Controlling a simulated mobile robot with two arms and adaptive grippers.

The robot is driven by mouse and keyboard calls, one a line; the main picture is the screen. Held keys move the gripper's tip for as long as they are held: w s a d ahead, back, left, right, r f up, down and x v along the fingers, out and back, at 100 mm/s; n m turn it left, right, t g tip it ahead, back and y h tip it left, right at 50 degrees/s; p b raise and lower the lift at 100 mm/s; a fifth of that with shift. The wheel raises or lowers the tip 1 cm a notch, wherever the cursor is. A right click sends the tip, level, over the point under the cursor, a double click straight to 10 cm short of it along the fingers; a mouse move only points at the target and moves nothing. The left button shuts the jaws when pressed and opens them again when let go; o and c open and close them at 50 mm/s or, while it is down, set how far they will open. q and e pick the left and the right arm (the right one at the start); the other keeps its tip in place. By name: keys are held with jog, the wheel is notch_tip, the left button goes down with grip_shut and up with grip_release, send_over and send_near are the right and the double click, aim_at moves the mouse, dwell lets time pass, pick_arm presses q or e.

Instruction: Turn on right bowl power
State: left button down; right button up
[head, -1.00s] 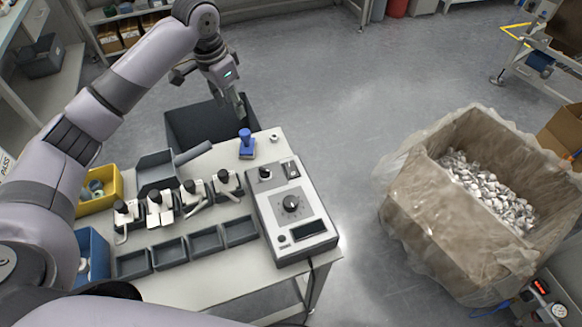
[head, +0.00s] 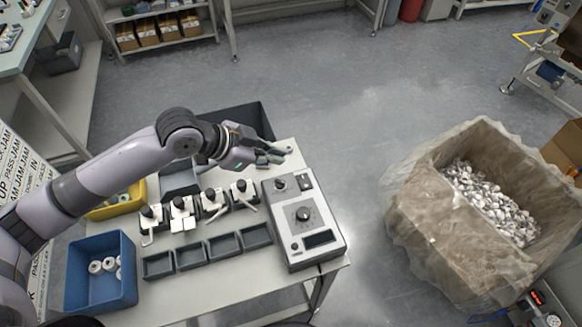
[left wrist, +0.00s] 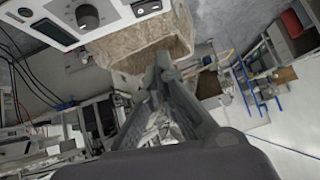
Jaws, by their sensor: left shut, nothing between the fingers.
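A grey control box (head: 289,253) stands at the right end of the white table. It has a large black dial (head: 303,214), a dark display, a small black knob (head: 281,185) and a dark switch (head: 305,181) at its far end. I cannot read which control is the right bowl power. My left gripper (head: 279,156) is shut and empty, just beyond the far end of the box, apart from the switch. In the left wrist view its fingers (left wrist: 163,65) point up the picture, and the box (left wrist: 112,16) shows at upper left. My right gripper is not in view.
Several black-knobbed fixtures (head: 183,206) and grey trays (head: 191,255) stand left of the box. A blue bin (head: 126,285) is at the left. A large lined bin (head: 436,210) of parts stands on the floor at right, near a small device with a red display (head: 538,298).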

pick_arm(q)
jog(key=shift+w, duration=0.1)
jog(key=p, duration=0.3)
send_over(300, 180)
jog(key=f, duration=0.7)
jog(key=shift+s+d, duration=0.25)
jog(key=shift+w+a+f, duration=0.1)
jog(key=shift+w+f, duration=0.1)
jog(key=shift+f, duration=1.05)
jog(key=shift+a+f, duration=0.1)
jog(key=shift+f, duration=0.7)
